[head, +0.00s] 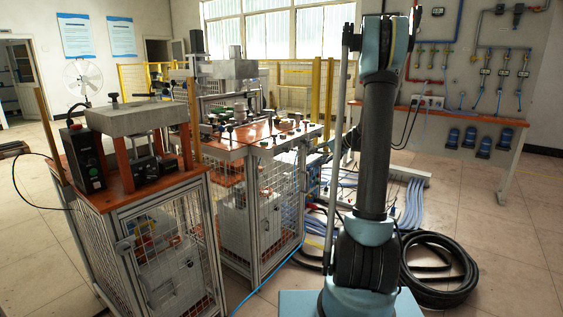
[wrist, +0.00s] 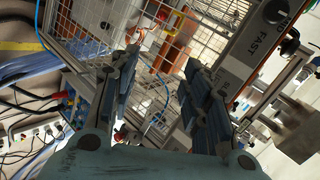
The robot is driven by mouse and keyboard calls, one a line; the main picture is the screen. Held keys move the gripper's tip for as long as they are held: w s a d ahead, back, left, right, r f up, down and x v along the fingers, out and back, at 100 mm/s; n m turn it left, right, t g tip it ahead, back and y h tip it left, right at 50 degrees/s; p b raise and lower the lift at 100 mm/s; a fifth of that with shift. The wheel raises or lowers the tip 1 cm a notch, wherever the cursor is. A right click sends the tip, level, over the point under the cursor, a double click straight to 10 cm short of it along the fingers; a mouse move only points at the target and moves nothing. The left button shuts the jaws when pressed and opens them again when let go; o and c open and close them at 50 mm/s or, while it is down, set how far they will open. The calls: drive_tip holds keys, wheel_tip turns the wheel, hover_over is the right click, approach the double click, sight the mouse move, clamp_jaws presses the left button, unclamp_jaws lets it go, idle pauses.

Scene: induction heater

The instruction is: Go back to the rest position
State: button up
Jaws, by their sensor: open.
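My gripper (wrist: 158,105) shows in the wrist view with its two dark fingers spread apart and nothing between them. Beyond the fingers is the wire-mesh side of a metal-framed workstation. The gripper itself cannot be made out in the head view, where my arm stands upright right of centre. The induction heater cannot be surely picked out. A black control box (head: 83,158) stands on the near cart's orange top (head: 117,200), beside a grey block (head: 130,119) on a raised support.
A second caged workstation (head: 262,148) with several small parts stands behind the near cart. Black coiled hose (head: 440,270) lies on the floor at right. A bench with an orange top (head: 440,113) stands against the back wall. Open tiled floor (head: 510,240) lies at far right.

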drive_tip(key=s+a+r+n+g+h, duration=0.1)
drive_tip(key=s+a+r+h, duration=0.1)
drive_tip(key=s, duration=1)
drive_tip(key=s+a+r+n+g+h, duration=0.1)
drive_tip(key=s+r+h, duration=0.1)
drive_tip(key=s, duration=1)
drive_tip(key=s+d+f+h, duration=0.2)
drive_tip(key=s+f, duration=0.1)
drive_tip(key=s, duration=0.5)
drive_tip(key=s+d+f+n+h, duration=0.1)
drive_tip(key=s+f+h, duration=0.1)
drive_tip(key=s, duration=0.6)
drive_tip(key=s+d+f+n+g+h, duration=0.1)
drive_tip(key=s+f, duration=0.3)
drive_tip(key=s, duration=0.4)
drive_tip(key=shift+s+d+f+h, duration=0.3)
drive_tip(key=shift+d+h, duration=0.1)
drive_tip(key=shift+d, duration=0.45)
drive_tip(key=shift+c, duration=1.2)
drive_tip(key=shift+a, duration=0.15)
